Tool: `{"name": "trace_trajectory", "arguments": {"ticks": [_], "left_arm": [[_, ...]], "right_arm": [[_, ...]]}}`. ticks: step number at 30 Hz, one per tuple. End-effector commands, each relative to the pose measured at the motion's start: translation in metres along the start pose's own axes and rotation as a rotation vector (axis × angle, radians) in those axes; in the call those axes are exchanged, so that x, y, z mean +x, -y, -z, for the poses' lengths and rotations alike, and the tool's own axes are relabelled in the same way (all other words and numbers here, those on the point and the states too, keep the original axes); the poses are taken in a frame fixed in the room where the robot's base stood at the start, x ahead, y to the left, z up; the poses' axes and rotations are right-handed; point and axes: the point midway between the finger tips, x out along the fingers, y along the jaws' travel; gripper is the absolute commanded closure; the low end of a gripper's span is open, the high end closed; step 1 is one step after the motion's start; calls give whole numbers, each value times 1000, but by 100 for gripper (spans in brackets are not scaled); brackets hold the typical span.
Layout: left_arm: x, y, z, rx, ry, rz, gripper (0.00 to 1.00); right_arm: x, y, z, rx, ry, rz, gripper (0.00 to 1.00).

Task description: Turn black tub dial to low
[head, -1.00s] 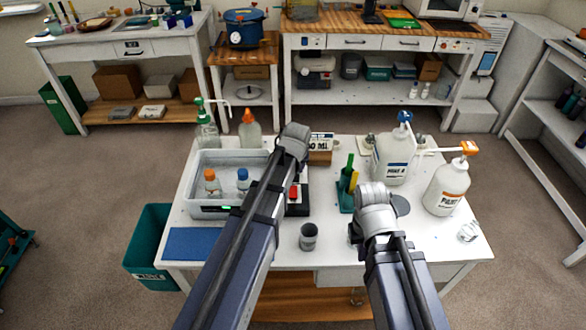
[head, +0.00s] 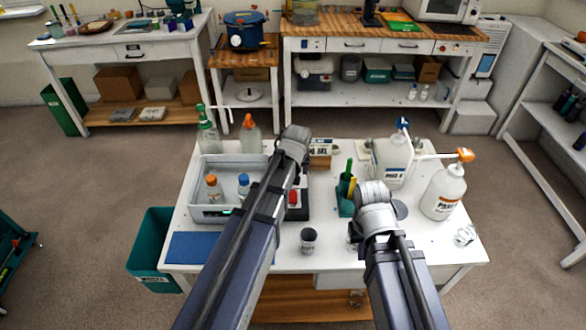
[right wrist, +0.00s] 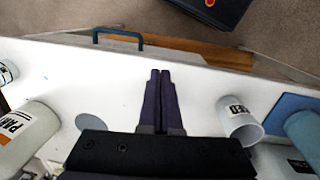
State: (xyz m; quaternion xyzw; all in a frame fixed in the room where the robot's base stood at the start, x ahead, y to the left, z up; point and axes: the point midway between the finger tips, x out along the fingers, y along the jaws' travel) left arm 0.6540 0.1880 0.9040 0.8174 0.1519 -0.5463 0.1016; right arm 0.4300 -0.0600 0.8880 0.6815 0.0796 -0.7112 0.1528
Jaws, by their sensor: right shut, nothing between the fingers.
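No tub that is clearly black shows in the head view. A pale grey tub (head: 208,213) with a dark front panel and a small green light stands at the left of the white table; its panel is partly hidden by my left arm, and I cannot make out a dial. A black device (head: 303,211) with a red part sits beside it, also partly covered. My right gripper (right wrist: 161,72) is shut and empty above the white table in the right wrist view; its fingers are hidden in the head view. My left gripper is hidden behind its own arm.
The white table (head: 255,254) also bears a labelled cup (head: 309,241), a blue mat (head: 203,247), a green holder (head: 346,203) and white pump bottles (head: 443,190). A teal bin (head: 150,250) stands left. A blue pot (head: 245,28) with a dial stands behind.

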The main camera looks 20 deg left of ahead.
Motion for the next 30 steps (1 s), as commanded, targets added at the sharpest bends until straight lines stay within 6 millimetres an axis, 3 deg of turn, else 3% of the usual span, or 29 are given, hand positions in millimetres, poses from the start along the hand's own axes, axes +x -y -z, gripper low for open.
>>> {"name": "trace_trajectory", "arguments": {"ticks": [1, 3, 9, 26, 28, 30], "left_arm": [[-14, 0, 1, 1, 0, 0, 21], [-25, 0, 1, 1, 0, 0, 21], [-46, 0, 1, 1, 0, 0, 21], [-48, 0, 0, 1, 1, 0, 21], [-50, -3, -7, 18, 10, 0, 21], [-55, -10, -27, 71, 41, -1, 21]], "right_arm": [[-14, -1, -1, 0, 0, 0, 100], [-23, -2, -1, 0, 0, 0, 100], [-43, -4, -2, 0, 0, 0, 100], [-44, -4, -3, 0, 0, 0, 100], [-44, -4, -3, 0, 0, 0, 100], [-44, -4, -3, 0, 0, 0, 100]]}}
